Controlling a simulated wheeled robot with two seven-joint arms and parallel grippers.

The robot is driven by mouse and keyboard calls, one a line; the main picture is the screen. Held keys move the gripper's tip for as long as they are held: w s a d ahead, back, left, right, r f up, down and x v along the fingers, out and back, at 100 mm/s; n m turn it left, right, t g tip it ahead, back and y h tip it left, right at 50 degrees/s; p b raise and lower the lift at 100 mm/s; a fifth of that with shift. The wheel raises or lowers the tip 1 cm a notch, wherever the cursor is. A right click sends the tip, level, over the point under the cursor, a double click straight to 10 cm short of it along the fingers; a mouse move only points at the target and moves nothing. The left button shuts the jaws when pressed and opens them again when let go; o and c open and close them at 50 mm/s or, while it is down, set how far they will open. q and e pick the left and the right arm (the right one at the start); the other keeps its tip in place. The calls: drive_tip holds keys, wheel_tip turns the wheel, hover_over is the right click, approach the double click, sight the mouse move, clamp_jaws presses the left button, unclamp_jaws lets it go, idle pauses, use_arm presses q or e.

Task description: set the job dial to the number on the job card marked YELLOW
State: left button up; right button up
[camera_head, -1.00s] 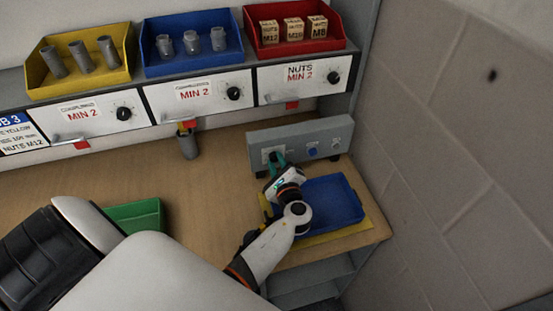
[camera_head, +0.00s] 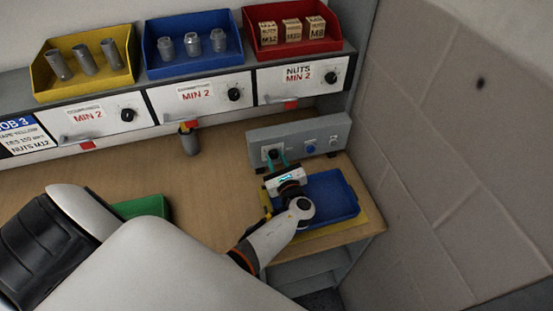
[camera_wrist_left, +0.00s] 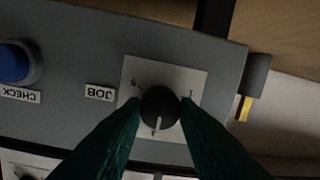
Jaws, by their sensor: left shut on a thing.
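The job card (camera_head: 20,136) hangs at the far left of the head view, cut by the edge. The grey panel (camera_head: 328,130) stands at the back right of the bench. The job dial (camera_wrist_left: 160,107) is a black knob on a white plate beside the label JOB. Its white pointer mark points down in the left wrist view. The numbers around it are too small to read surely. My left gripper (camera_head: 279,163) is shut on the dial, its teal fingers on both sides of the knob. My right gripper is not in view.
A blue CHECK button (camera_wrist_left: 14,64) sits beside the dial on the panel. A blue tray (camera_head: 335,194) stands in front of it. A green tray (camera_head: 140,207) is at left. Drawers with small knobs and yellow, blue and red bins line the back.

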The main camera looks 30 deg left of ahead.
use_arm(q)
drive_tip(key=shift+r, duration=0.1)
idle(0.3)
drive_tip(key=o, duration=1)
drive_tip(key=shift+a, duration=0.1)
drive_tip(key=b+v, duration=0.3)
drive_tip(key=v, duration=0.9)
